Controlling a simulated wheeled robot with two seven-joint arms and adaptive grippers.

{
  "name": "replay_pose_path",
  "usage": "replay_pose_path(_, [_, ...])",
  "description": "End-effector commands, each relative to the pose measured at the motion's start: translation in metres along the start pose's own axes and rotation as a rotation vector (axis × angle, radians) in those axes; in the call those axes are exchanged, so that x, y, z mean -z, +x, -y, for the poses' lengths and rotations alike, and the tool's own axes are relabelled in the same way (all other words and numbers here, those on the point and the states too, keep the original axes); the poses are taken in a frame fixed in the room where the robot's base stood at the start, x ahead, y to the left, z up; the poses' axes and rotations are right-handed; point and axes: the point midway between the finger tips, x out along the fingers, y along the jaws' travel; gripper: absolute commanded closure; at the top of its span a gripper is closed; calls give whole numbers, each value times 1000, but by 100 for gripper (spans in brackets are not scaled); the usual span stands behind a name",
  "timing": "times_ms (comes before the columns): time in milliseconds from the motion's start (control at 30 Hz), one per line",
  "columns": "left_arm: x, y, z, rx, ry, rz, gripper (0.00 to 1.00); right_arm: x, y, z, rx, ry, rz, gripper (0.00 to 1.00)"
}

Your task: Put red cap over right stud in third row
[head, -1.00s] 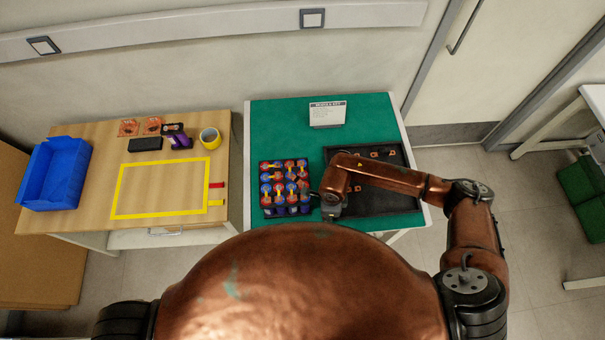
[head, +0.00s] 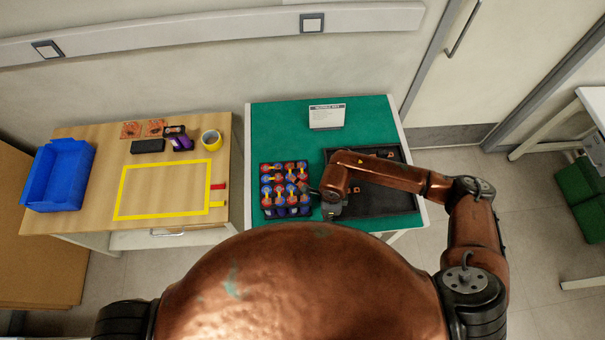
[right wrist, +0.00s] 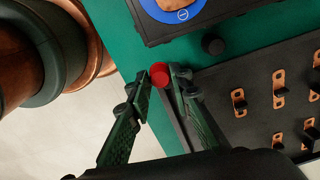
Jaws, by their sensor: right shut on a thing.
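The red cap (right wrist: 159,75) is held between the fingertips of my right gripper (right wrist: 163,80) in the right wrist view. The gripper is shut on it, over the green mat between the battery block and the black tray. The block of cells (head: 264,210) stands on the green mat in the head view, with red and blue tops and several yellow or copper bars. A corner of it, with a blue ring around a copper face (right wrist: 182,14), shows in the right wrist view. The third-row right stud cannot be made out clearly. My left gripper is out of view.
The black tray (head: 404,203) right of the block holds several copper busbars (right wrist: 279,89). A sign (head: 326,116) stands behind. The wooden table at left holds a blue bin (head: 58,174), yellow tape (head: 211,138) and a yellow-outlined area. Green mat behind the block is free.

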Motion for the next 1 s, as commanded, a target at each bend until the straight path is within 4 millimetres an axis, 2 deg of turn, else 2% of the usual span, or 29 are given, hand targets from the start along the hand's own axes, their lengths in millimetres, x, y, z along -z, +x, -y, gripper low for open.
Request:
replay_pose_path(33, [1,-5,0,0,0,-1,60,0,-8,0,1,0,0,96])
replay_pose_path(200, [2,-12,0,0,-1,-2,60,0,-20,0,0,0,0,96])
replay_pose_path(500, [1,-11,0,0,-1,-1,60,0,-20,0,-1,-1,0,96])
replay_pose_path(633, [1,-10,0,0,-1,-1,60,4,-26,5,1,-48,-2,96])
replay_pose_path(767, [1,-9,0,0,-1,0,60,16,-43,16,1,-191,-6,96])
replay_pose_path(1000, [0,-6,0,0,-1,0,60,46,-98,41,-5,-623,-10,96])
